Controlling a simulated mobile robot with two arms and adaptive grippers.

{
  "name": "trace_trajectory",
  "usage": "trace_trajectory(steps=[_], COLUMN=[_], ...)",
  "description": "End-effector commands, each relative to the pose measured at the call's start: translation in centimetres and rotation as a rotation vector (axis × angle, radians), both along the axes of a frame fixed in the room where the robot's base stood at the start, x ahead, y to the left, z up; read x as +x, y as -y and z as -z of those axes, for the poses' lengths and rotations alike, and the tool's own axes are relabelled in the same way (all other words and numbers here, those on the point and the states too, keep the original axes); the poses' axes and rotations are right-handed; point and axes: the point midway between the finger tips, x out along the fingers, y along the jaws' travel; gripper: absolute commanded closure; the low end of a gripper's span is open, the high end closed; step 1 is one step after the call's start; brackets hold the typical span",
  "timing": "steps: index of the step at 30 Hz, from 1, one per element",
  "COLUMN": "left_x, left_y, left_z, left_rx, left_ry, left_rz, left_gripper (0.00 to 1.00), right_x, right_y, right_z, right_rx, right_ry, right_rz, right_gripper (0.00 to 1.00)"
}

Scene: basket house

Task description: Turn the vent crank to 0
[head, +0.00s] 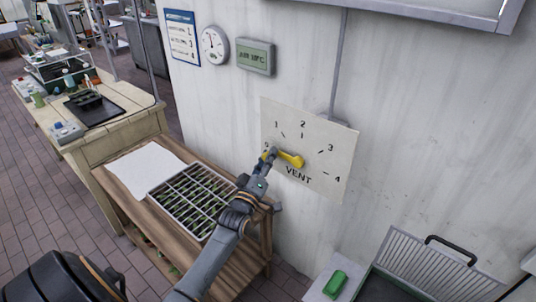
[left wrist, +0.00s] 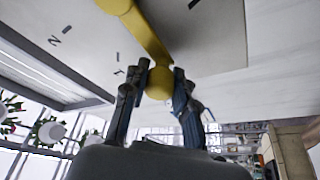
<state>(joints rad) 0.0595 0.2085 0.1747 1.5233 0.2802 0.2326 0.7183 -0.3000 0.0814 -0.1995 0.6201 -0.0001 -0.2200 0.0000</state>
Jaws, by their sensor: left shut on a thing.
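The yellow vent crank (head: 291,159) is on a pale dial plate (head: 321,175) on the wall, marked VENT, with 1 to 4 readable. Its arm points left from the hub, toward the plate's left edge. My left gripper (head: 269,154) is at the crank's outer end and covers the mark there, so the 0 is not clearly readable. In the left wrist view the fingers (left wrist: 158,92) are shut on the crank's round yellow knob (left wrist: 159,82), one on each side. My right gripper is not in view.
A wooden table (head: 161,219) with a sectioned tray (head: 154,194) and white paper (head: 143,170) stands below my left forearm. A gauge (head: 214,45) and a display (head: 256,57) hang on the wall. A green object (head: 335,284) and an open-lidded box (head: 425,262) are lower right.

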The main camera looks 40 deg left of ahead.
Motion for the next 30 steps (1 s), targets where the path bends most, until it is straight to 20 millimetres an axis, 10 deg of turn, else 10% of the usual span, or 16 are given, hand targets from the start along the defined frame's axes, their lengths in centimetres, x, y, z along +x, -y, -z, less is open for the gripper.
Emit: trace_trajectory(steps=[16, 17, 20, 30], left_x=[-0.01, -0.01, -0.01, -0.18], left_y=[-0.03, -0.03, -0.03, 0.04], left_z=[0.38, 0.38, 0.38, 0.34], left_rx=[-0.031, -0.031, -0.03, -0.027], left_ry=[-0.005, -0.005, -0.005, -0.004], left_rz=[0.0, 0.0, 0.0, 0.0], left_gripper=[1.0, 0.69, 0.49, 0.49], right_x=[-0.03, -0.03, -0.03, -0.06], right_y=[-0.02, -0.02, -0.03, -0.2], right_z=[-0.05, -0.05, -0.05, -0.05], right_rx=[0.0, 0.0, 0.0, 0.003], right_ry=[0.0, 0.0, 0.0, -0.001], right_rz=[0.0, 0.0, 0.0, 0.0], right_gripper=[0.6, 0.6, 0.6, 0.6])
